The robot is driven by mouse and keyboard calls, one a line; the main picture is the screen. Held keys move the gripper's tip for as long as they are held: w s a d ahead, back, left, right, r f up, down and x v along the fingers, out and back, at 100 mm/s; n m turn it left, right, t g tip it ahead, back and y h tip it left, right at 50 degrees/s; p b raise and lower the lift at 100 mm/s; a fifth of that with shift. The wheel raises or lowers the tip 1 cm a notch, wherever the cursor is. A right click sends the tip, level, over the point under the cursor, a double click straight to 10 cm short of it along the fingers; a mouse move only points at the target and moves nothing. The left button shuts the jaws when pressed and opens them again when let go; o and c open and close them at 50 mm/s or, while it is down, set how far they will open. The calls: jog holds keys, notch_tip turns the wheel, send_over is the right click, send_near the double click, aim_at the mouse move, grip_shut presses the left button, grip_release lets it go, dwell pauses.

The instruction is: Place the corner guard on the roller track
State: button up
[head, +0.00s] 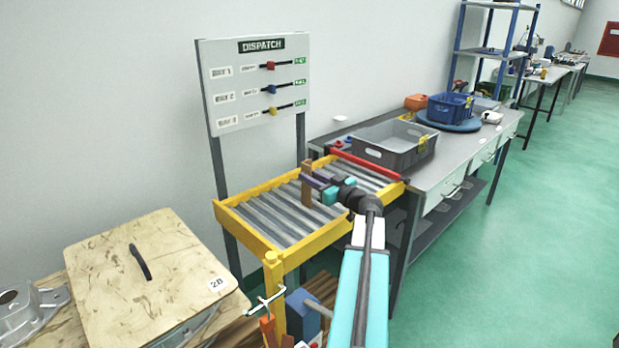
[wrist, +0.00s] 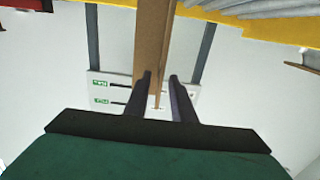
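The corner guard (head: 307,187) is a brown, upright angled strip. My gripper (head: 312,183) is shut on it and holds it over the roller track, near the middle of the rollers. In the wrist view the guard (wrist: 153,45) runs up between the two dark fingers of my gripper (wrist: 160,85). The roller track (head: 240,235) has a yellow frame and grey rollers; a corner of it (wrist: 270,28) shows at the top right of the wrist view. Whether the guard's lower end touches the rollers, I cannot tell.
A dispatch board (head: 258,85) on two posts stands behind the track. A red bar (head: 365,166) lies along the track's right end, beside a bench with a grey crate (head: 400,150). A wooden lidded box (head: 150,270) stands at the left. The rollers look otherwise empty.

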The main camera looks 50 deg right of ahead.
jog(key=s+a+b, duration=0.1)
jog(key=s+b, duration=0.2)
jog(key=s, duration=0.8)
jog(key=shift+s+a, duration=0.15)
jog(key=shift+s, duration=0.15)
jog(key=shift+s, duration=0.15)
